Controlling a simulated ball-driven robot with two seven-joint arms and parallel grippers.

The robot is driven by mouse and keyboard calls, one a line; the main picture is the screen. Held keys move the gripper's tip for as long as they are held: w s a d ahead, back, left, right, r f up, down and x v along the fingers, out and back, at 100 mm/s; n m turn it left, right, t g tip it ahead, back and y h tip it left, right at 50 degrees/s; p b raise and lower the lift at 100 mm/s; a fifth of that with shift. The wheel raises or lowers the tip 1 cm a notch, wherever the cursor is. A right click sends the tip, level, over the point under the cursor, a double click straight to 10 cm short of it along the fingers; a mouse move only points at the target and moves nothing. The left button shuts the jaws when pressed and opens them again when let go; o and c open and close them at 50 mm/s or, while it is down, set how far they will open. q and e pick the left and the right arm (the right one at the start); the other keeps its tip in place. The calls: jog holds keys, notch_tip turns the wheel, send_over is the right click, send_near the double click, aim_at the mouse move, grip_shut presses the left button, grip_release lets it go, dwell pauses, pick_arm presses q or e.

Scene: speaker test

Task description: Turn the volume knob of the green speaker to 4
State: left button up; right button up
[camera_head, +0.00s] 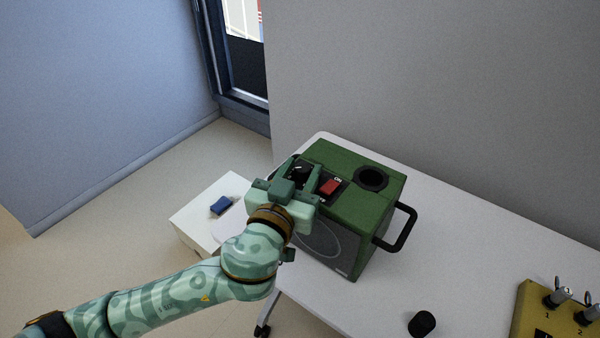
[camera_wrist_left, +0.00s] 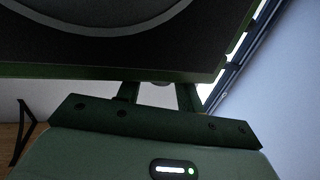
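The green speaker (camera_head: 345,160) stands on the white table, with a dark control panel and a red switch (camera_head: 330,187) marked ON on its top. A dark knob (camera_head: 300,169) shows partly at the panel's left end; its setting cannot be read. My left gripper (camera_head: 297,174) is at that end, its fingers by the knob. In the left wrist view its two fingers (camera_wrist_left: 160,97) stand apart with a light gap between them. Their tips are hidden behind the speaker's edge, so I cannot tell whether they touch the knob. My right gripper is not in view.
The speaker has a round black opening (camera_head: 371,179) on top and a black side handle (camera_head: 397,230). A black cylinder (camera_head: 422,323) and a yellow box (camera_head: 540,312) with switches are on the table (camera_head: 460,215). A white box (camera_head: 190,215) bearing a blue object (camera_head: 221,205) stands left.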

pick_arm(q)
jog(key=c, duration=0.7)
